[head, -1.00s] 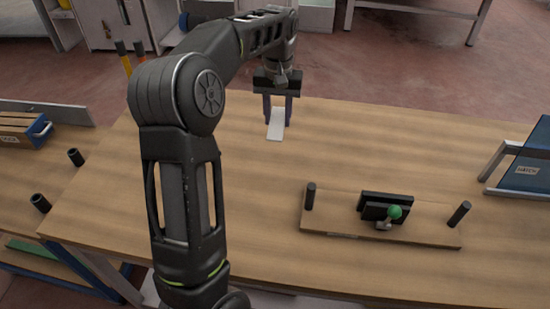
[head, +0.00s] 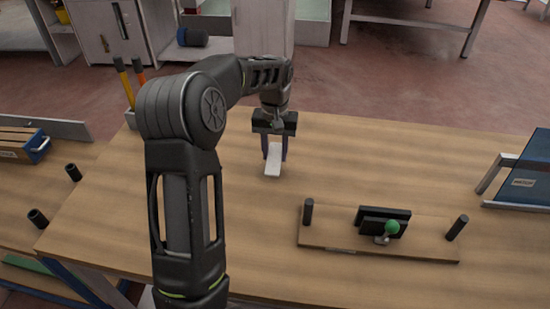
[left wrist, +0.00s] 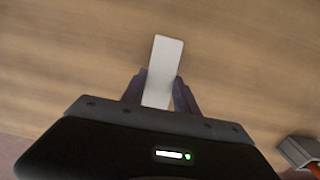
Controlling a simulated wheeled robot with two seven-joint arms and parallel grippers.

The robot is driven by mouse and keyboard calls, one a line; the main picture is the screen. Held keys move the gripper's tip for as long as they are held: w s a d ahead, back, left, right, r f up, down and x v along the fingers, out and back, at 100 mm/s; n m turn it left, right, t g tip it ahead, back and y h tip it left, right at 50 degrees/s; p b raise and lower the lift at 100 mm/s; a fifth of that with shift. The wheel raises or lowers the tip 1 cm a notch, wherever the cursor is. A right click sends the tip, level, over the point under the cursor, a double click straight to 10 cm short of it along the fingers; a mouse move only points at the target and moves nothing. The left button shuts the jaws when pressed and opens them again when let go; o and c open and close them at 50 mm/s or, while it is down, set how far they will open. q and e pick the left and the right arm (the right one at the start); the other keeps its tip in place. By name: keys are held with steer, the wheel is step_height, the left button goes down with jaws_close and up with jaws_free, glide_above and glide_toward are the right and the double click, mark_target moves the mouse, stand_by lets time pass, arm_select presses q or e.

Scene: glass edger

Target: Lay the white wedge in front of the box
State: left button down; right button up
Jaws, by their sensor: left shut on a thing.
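The white wedge (head: 273,161) is a small, pale, narrow piece. My left gripper (head: 274,154) is shut on it, over the far part of the wooden table. In the left wrist view the white wedge (left wrist: 163,70) sticks out beyond the two fingers of the left gripper (left wrist: 160,82). I cannot tell whether it touches the table. A blue, labelled box-like thing (head: 525,172) stands at the right edge, partly cut off. My right gripper is out of view.
A wooden board (head: 340,237) with two dark posts, a black block and a green knob lies right of centre. Tools with yellow and orange handles (head: 125,80) stand at the table's far left corner. The table's middle is clear.

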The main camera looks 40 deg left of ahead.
mark_target(275, 154)
arm_select(q)
step_height(275, 154, down, 3)
steer(key=shift+r, duration=0.1)
steer(key=shift+f, duration=0.2)
steer(key=c, duration=0.9)
jaws_free()
steer(key=shift+c, duration=0.2)
steer(key=shift+r, duration=0.15)
step_height(275, 154, up, 12)
